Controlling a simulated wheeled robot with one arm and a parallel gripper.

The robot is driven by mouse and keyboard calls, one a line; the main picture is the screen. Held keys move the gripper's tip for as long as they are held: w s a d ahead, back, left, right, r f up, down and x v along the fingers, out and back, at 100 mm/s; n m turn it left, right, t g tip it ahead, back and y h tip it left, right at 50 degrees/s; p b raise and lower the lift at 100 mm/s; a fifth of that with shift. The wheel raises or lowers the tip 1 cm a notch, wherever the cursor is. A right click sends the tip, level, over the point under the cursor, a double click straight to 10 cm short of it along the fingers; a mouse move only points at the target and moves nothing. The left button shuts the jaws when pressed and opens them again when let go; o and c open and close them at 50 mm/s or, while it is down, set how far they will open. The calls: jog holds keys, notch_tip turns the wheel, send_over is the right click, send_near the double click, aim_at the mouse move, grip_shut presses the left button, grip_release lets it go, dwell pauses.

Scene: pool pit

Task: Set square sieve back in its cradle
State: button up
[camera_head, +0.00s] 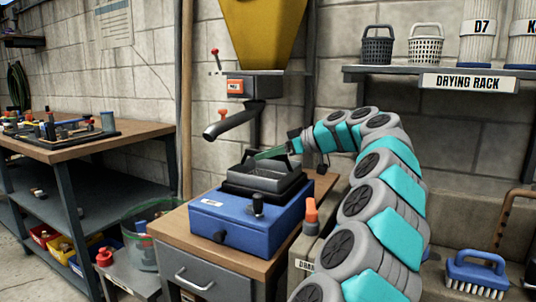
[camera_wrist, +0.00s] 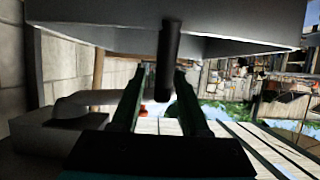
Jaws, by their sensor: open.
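The square sieve (camera_head: 266,178) is a dark grey square frame on top of the blue shaker box (camera_head: 250,218). The black cradle (camera_head: 262,192) shows around its lower part; I cannot tell if the sieve is fully seated. In the wrist view my gripper (camera_wrist: 160,75) is open. A dark rounded handle (camera_wrist: 169,60) lies between the fingers, with visible gaps either side. The grey sieve wall (camera_wrist: 100,22) fills the top there.
A yellow hopper (camera_head: 262,30) and its dark spout (camera_head: 232,121) hang above the shaker. An orange-capped bottle (camera_head: 311,215) stands to its right. A drying rack (camera_head: 445,75) holds baskets and canisters. A cluttered workbench (camera_head: 75,150) is at left.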

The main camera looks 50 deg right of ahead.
jog(key=v, duration=1.2)
jog(key=shift+w+a, duration=0.1)
